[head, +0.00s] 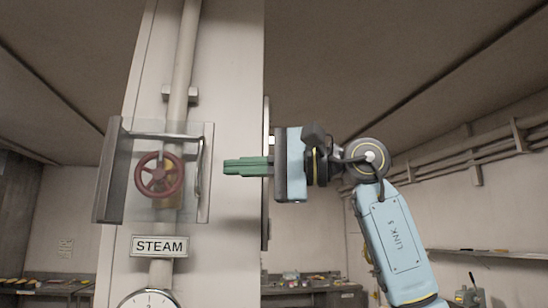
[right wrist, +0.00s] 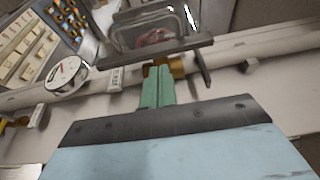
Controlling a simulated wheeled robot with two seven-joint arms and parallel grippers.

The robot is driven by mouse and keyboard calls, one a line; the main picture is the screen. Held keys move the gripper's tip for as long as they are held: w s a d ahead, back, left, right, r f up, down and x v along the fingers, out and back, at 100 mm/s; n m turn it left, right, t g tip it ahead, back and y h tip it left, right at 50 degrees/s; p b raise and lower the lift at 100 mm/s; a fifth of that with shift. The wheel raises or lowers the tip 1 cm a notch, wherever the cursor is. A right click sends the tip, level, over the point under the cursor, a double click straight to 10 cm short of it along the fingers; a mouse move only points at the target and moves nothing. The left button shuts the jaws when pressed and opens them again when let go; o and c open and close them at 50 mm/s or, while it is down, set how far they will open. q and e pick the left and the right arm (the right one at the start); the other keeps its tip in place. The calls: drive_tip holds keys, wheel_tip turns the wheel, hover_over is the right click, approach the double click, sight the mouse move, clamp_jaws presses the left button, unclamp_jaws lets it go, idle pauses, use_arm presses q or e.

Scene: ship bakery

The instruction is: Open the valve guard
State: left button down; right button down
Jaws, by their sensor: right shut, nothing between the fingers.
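The valve guard (head: 190,140) is a clear panel with grey metal edges in front of a red valve wheel (head: 158,176). A wide grey side plate (head: 108,172) stands on its left, and a thin bent handle (head: 200,160) is near its right edge. The guard appears to cover the wheel. My right gripper (head: 226,167) has green fingers, shut and empty, pointing left, just right of the guard and apart from it in the head view. In the right wrist view the fingers (right wrist: 156,88) point toward the guard's grey edge (right wrist: 160,50). My left gripper is out of view.
A vertical pipe (head: 184,60) runs up the white column (head: 235,70) behind the guard. A STEAM sign (head: 159,246) and a round gauge (head: 148,300) sit below. Cluttered counters (head: 310,288) stand at the back. The space right of the guard holds my right arm.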

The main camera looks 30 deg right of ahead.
drive_tip(key=shift+s+a, duration=0.55)
drive_tip(key=shift+a, duration=0.35)
drive_tip(key=shift+s+a, duration=0.55)
drive_tip(key=shift+a, duration=0.3)
drive_tip(key=shift+s+a, duration=0.1)
drive_tip(key=shift+s, duration=0.1)
